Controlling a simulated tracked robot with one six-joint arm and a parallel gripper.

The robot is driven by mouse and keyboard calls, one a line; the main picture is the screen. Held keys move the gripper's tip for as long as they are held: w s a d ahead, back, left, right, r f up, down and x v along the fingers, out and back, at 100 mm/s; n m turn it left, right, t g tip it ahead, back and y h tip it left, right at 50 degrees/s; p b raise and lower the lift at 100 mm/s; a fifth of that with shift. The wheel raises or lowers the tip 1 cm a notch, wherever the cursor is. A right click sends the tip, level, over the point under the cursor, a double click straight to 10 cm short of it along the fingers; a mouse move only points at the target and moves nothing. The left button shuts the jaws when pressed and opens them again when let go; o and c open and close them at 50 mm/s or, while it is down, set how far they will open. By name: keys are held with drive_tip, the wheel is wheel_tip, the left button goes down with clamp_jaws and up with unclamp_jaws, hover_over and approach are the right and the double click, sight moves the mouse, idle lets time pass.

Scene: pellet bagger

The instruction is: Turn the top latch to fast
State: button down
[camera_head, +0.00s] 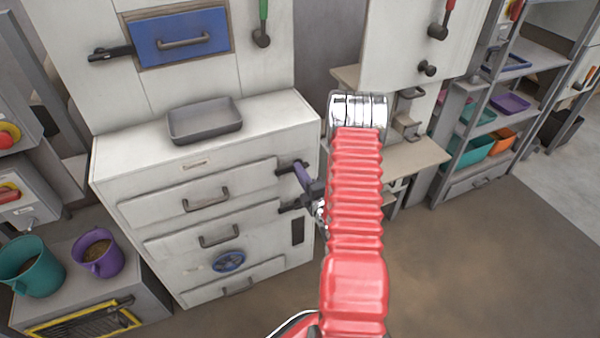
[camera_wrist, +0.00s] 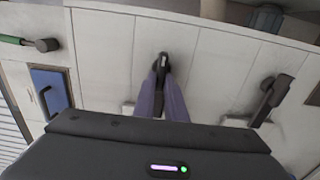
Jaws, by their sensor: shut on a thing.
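The top latch (camera_head: 287,168) is a dark lever at the right edge of the white cabinet, beside the upper drawer. In the wrist view the top latch (camera_wrist: 162,62) sits between my two purple fingertips. My gripper (camera_head: 301,171) is shut on it; it also shows in the wrist view (camera_wrist: 161,76). The top latch lies roughly level, along the fingers in the wrist view. The fingers cover part of it, and any fast marking cannot be made out. A second, lower latch (camera_head: 288,207) is below it, at the right in the wrist view (camera_wrist: 267,101).
A grey tray (camera_head: 206,126) sits on the cabinet top. Above are a blue hatch (camera_head: 180,36) and a green-handled lever (camera_head: 263,28). A wall cabinet (camera_head: 405,40) and shelf stand right. Floor at right is clear.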

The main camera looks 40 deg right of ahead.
drive_tip(key=shift+a+f, duration=0.25)
drive_tip(key=shift+a, duration=0.05)
drive_tip(key=c, duration=2.2)
unclamp_jaws()
drive_tip(key=o, duration=0.4)
drive_tip(key=shift+d+r, duration=0.1)
drive_tip(key=shift+d, duration=0.05)
drive_tip(key=v, duration=1.3)
drive_tip(key=shift+s, duration=0.4)
